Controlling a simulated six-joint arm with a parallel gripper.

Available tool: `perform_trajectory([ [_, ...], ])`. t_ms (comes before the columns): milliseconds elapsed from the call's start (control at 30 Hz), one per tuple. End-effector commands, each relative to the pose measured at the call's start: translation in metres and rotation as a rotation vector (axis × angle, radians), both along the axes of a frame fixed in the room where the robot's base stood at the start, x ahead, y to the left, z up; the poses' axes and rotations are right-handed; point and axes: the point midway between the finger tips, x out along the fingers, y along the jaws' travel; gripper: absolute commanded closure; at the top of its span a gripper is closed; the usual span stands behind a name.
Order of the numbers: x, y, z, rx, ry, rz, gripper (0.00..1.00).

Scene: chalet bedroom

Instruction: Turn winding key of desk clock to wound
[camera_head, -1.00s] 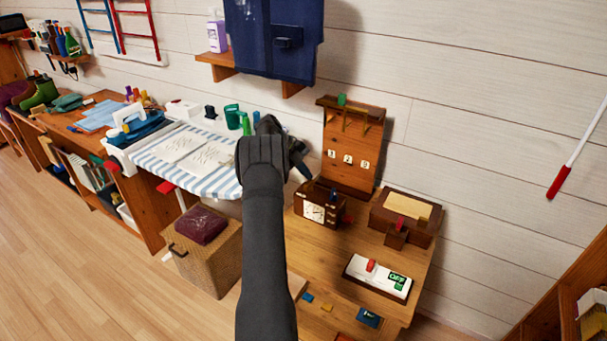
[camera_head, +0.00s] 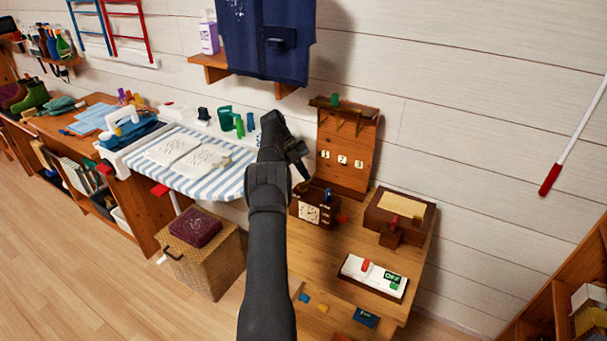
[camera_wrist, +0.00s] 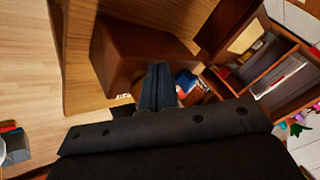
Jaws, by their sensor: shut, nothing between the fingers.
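The desk clock (camera_head: 309,213) is a brown wooden box with a pale square dial. It stands on the wooden desk (camera_head: 345,262), in front of the upright board. A small blue piece (camera_head: 328,194) shows at its top and a red piece (camera_head: 342,218) at its right side; I cannot tell which is the winding key. My gripper (camera_head: 303,178) is just above and behind the clock's left part in the head view, partly hidden by my arm. In the wrist view my gripper's fingers (camera_wrist: 158,87) are together and empty, in front of a brown box-like surface (camera_wrist: 140,55).
An upright board with number tiles (camera_head: 345,150) stands behind the clock. A wooden box (camera_head: 400,213) and a white switch panel (camera_head: 374,275) are to the right. A striped ironing board (camera_head: 190,180) is at the left.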

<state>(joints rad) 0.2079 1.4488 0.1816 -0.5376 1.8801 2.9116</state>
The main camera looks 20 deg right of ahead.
Motion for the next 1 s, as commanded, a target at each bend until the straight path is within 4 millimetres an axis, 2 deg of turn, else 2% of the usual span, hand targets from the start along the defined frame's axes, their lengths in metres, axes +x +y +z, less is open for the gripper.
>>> perform_trajectory([
  [1000, -0.0017, -0.0031, -0.0004, 0.001, 0.001, -0.078, 1.00],
])
